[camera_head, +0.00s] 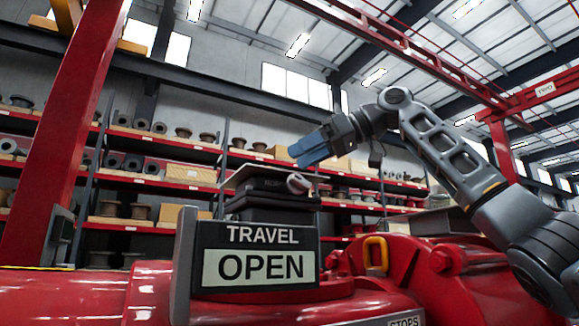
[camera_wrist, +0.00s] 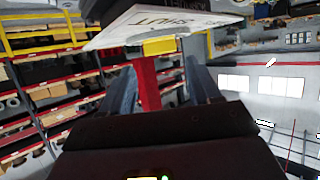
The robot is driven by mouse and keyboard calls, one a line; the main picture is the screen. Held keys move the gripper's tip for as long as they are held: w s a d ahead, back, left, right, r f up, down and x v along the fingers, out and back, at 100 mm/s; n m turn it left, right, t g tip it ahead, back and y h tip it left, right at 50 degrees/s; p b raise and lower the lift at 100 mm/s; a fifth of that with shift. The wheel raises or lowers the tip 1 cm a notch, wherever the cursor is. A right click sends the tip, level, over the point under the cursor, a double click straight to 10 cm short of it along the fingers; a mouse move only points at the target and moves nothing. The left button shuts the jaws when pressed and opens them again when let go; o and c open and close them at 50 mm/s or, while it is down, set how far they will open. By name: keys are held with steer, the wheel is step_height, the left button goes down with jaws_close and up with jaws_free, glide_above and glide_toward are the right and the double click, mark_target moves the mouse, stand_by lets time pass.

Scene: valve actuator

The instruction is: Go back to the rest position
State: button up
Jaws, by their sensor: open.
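My gripper (camera_head: 300,150), with blue fingers, is raised at the upper middle of the head view, pointing left. It is just above a black indicator housing (camera_head: 270,205) with a pale flat plate (camera_head: 255,175) on top. In the wrist view my two fingers (camera_wrist: 158,78) are spread apart. A white plate with upside-down lettering that seems to read SHUT (camera_wrist: 165,24) lies across the top of that view, beyond the fingertips. A red bar (camera_wrist: 147,85) with a yellow piece (camera_wrist: 160,46) shows between the fingers; I cannot tell how far away it is.
The red valve actuator (camera_head: 90,300) fills the bottom, bearing a TRAVEL OPEN sign (camera_head: 258,255) and a yellow handle (camera_head: 375,252). A red column (camera_head: 60,140) stands at left and a red overhead beam (camera_head: 440,65) at right. Shelves line the back. Air left of my gripper looks clear.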

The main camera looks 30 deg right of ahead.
steer(key=shift+v, duration=1)
steer(key=shift+d, duration=0.1)
